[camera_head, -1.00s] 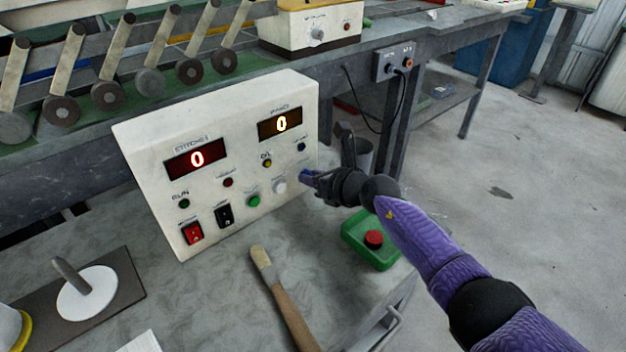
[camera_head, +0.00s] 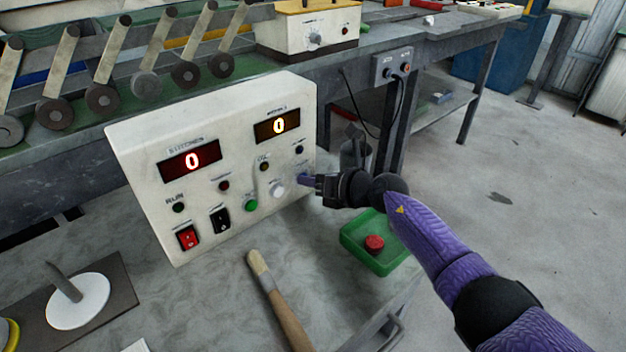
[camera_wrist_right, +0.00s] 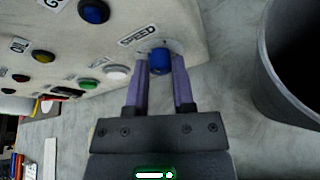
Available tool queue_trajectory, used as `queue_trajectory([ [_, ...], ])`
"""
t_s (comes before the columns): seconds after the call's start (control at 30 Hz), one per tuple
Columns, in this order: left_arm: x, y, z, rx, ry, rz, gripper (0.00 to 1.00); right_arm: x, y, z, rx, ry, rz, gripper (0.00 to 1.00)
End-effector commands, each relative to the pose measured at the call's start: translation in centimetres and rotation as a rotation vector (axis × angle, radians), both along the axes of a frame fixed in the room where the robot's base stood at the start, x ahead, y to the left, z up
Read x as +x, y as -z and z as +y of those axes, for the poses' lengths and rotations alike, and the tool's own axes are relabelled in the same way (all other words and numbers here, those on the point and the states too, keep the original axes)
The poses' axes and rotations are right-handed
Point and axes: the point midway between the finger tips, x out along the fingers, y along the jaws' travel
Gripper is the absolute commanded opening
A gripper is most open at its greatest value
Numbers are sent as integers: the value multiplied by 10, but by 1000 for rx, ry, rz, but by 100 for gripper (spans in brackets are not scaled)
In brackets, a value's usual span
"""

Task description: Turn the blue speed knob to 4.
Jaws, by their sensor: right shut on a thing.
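The blue speed knob (camera_wrist_right: 160,61) is on the cream control panel (camera_head: 130,150), under the SPEED label in the right wrist view. My right gripper (camera_head: 309,181) is at the panel's lower right. Its purple fingers, also in the right wrist view (camera_wrist_right: 160,75), are shut on the knob, one on each side. In the head view the fingers hide most of the knob, and its pointer cannot be made out. The panel's left red display (camera_head: 192,162) reads 0 and its right amber display (camera_head: 277,126) reads 0. My left gripper is not in view.
A wooden-handled brush (camera_head: 280,302) lies in front. A grey bin (camera_wrist_right: 290,60) stands close right.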

Motion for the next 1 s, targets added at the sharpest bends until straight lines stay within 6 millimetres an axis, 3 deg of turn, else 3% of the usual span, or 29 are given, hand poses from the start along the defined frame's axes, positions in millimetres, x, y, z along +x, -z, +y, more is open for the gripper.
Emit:
queue_trajectory([
  [0.03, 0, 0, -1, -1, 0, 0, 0, 0, 1, 0, -2, 0, 2, 0],
  [0.07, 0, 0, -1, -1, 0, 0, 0, 0, 1, 0, -2, 0, 2, 35],
  [0.2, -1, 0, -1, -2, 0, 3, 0, 0, 1, 0, -2, 0, 2, 64],
  [0.57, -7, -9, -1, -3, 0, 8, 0, -4, -5, -5, -2, 1, -1, 66],
  [0.8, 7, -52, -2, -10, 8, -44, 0, -41, -31, -42, -6, 2, -3, 66],
  [1.0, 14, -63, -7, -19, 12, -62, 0, -64, -37, -62, -3, 1, 0, 66],
])
